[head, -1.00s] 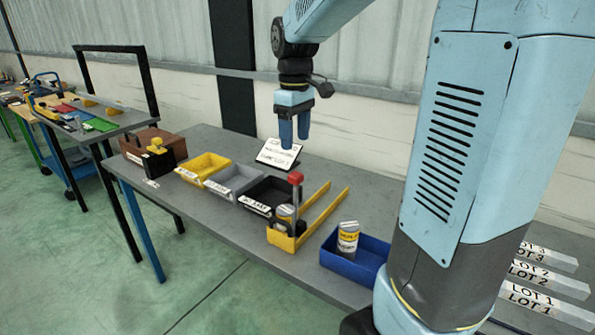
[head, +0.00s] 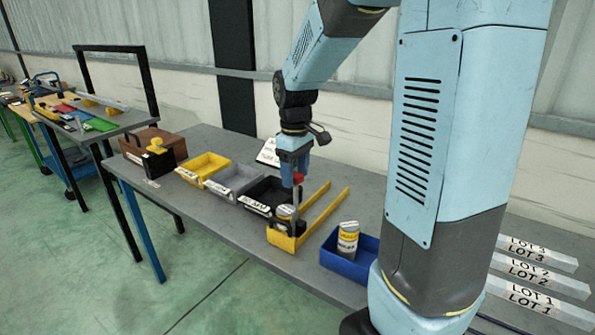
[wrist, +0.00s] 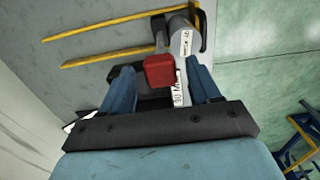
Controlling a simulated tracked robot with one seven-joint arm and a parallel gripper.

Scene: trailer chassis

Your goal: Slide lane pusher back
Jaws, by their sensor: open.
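The lane pusher is an upright grey post with a red knob, standing at the front end of a lane with yellow rails (head: 315,212). In the wrist view its red knob (wrist: 160,71) lies between the fingertips, with space visible beside it. A grey can with a label (head: 285,213) stands in the lane by the post; its top also shows in the wrist view (wrist: 183,38). My gripper (head: 293,180) is open, pointing down at the knob, with one finger on each side. The gripper partly hides the knob in the head view.
A blue bin (head: 340,262) holding another can (head: 347,240) is to the right of the lane. Black, grey (head: 234,180) and yellow (head: 204,166) bins stand to the left. A sign card (head: 268,153) stands behind. Bare table lies behind the rails.

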